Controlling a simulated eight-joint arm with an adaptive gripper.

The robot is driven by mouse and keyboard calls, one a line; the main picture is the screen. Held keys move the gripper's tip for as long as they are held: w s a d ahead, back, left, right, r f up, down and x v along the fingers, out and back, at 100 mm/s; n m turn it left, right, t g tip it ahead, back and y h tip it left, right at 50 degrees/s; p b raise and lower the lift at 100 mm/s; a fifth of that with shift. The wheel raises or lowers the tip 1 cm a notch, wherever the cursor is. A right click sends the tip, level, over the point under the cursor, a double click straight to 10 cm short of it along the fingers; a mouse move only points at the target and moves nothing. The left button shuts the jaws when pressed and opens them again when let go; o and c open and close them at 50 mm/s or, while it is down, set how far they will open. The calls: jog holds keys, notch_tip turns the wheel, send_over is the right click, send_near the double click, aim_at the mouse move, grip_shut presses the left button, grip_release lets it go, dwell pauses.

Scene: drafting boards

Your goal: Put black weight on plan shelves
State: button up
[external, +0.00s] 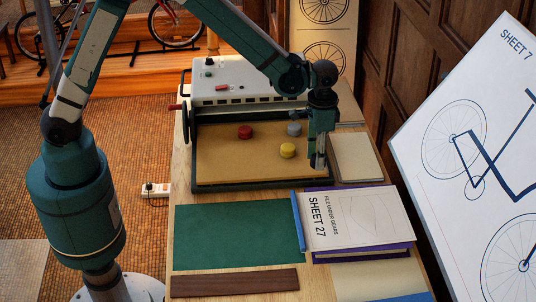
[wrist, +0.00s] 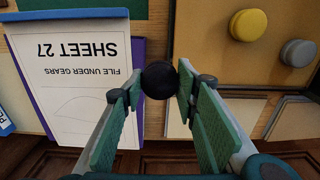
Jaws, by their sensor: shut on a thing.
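The black weight (wrist: 159,80) is a dark round piece between my fingertips in the wrist view. My gripper (wrist: 161,82) is shut on it. In the external view my gripper (external: 318,164) points down at the right edge of the tan tray, and I cannot make out the weight there. No thing is clearly marked as the plan shelves. A low purple-edged stack topped by a white sheet reading SHEET 27 (external: 345,222) lies in front of my gripper; I cannot tell whether it is the shelves. It shows left of my fingers in the wrist view (wrist: 75,90).
The tan tray (external: 225,165) holds a red weight (external: 245,132), a grey weight (external: 294,129) and a yellow weight (external: 287,150). A white machine box (external: 235,85) stands behind it. A green mat (external: 235,235) lies flat and bare. A tilted drawing board (external: 480,150) stands at right.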

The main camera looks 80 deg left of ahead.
jog(key=shift+d, duration=0.1)
jog(key=s+d+b, duration=0.2)
jog(key=s+d, duration=0.7)
jog(key=s, duration=0.3)
jog(key=b, duration=0.3)
send_over(237, 231)
jog(key=shift+f, duration=0.4)
jog(key=shift+f, duration=0.1)
jog(key=shift+f+b, duration=0.6)
jog(key=shift+f, duration=2.2)
jog(key=shift+f+b, duration=0.55)
jog(key=shift+f, duration=1.55)
jog(key=shift+f, duration=0.1)
